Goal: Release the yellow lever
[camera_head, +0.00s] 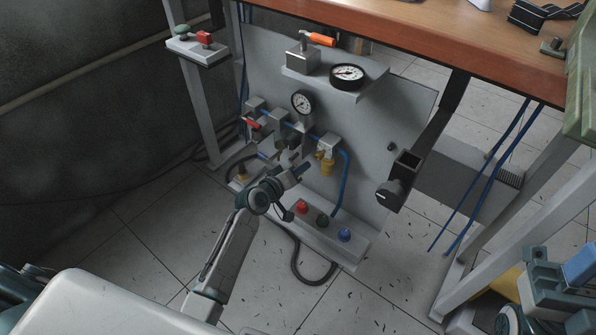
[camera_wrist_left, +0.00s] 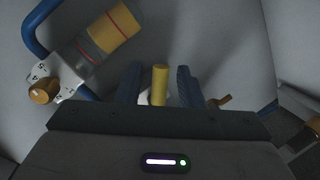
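In the left wrist view the yellow lever (camera_wrist_left: 160,85) stands upright between the two dark blue fingers of my left gripper (camera_wrist_left: 160,88). A gap shows on each side of the lever, so the fingers are open and apart from it. In the head view my left gripper (camera_head: 301,171) is at the lower middle of the grey pneumatic panel (camera_head: 380,130), and the lever cannot be made out there. My right arm shows at the lower right; a blue part (camera_head: 580,262) at the edge may be its gripper, and its fingers cannot be made out.
A regulator with a yellow bowl (camera_head: 327,168) is just right of my left gripper; it shows in the wrist view (camera_wrist_left: 110,35). Red (camera_head: 302,208), dark green and blue buttons (camera_head: 344,234) sit below. Gauges (camera_head: 347,75) and a wooden tabletop (camera_head: 430,30) are above.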

